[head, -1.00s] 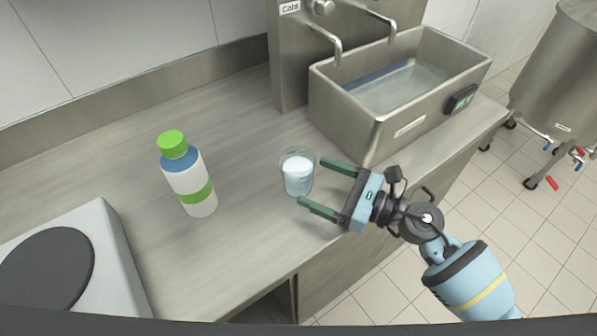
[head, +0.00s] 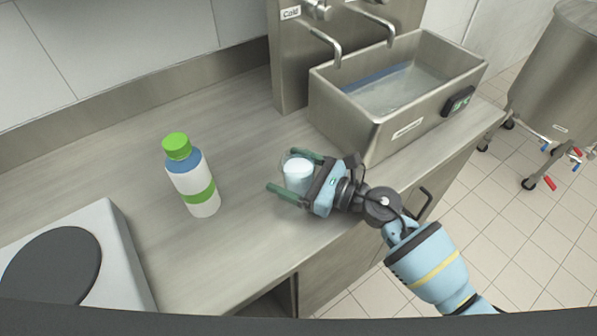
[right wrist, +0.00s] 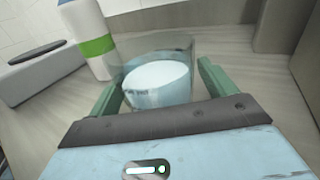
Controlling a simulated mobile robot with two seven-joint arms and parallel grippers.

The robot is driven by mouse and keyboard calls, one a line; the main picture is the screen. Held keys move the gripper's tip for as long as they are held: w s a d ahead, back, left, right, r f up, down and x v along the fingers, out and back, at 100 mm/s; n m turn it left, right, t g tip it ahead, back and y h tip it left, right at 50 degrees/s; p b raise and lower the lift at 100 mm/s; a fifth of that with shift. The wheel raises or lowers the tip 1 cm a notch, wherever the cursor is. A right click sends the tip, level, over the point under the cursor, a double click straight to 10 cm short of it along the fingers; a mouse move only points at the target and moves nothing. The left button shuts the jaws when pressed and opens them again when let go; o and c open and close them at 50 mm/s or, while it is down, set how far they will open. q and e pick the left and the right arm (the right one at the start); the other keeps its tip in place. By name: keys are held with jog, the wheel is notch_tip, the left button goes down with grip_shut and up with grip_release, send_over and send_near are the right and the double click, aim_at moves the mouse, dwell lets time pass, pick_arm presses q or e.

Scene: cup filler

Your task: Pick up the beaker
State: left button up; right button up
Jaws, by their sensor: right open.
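The beaker (head: 298,174) is a clear glass with white contents, standing on the counter in front of the sink. My right gripper (head: 286,171) is open, with its two green fingers on either side of the beaker. In the right wrist view the beaker (right wrist: 157,80) stands upright between the fingers (right wrist: 158,88), close to the palm. I cannot tell whether a finger touches the glass. My left gripper is not in view.
A bottle (head: 192,180) with a green cap stands left of the beaker. A hotplate (head: 100,235) sits at the lower left. A metal sink (head: 375,130) with taps is behind and to the right. The counter (head: 245,215) between bottle and gripper is clear.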

aim_at(284, 156)
jog(key=c, duration=1.2)
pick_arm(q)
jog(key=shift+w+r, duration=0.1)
pick_arm(e)
jog(key=shift+r, duration=0.15)
jog(key=shift+r, duration=0.65)
notch_tip(284, 156, up, 2)
jog(key=shift+r+p, duration=0.2)
jog(key=shift+p, duration=0.35)
jog(key=s+p, duration=0.1)
jog(key=s, duration=0.3)
jog(key=s+p, duration=0.1)
jog(key=s, duration=0.4)
jog(key=s+r+p, duration=0.1)
jog(key=s, duration=0.4)
jog(key=shift+s+d+r, duration=0.1)
jog(key=shift+s+d, duration=0.05)
jog(key=shift+d, duration=0.1)
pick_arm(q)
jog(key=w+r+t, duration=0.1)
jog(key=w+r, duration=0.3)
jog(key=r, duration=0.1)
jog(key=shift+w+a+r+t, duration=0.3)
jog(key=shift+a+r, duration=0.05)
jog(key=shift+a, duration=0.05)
pick_arm(e)
jog(key=shift+s, duration=0.85)
